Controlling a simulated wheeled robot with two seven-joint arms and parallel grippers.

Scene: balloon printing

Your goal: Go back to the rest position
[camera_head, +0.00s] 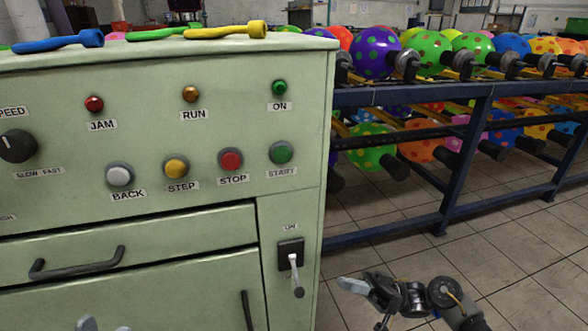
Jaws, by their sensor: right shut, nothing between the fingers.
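My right gripper (354,287) is at the lower middle, in front of the floor and just right of the green control cabinet (225,70). Its fingers are shut with nothing between them, pointing left. It is apart from the switch lever (296,278) on the cabinet's right side. Small grey tips, which look like my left gripper (104,326), show at the bottom left edge in front of the cabinet door. The rest of that gripper is out of frame, and I cannot tell its state.
The cabinet carries buttons, lamps, a dark knob (17,146) and a drawer handle (77,262). Blue, green and yellow tools (225,30) lie on top. A blue rack (452,165) of spotted balloons (374,53) stands behind at right. Tiled floor (525,265) is clear at the lower right.

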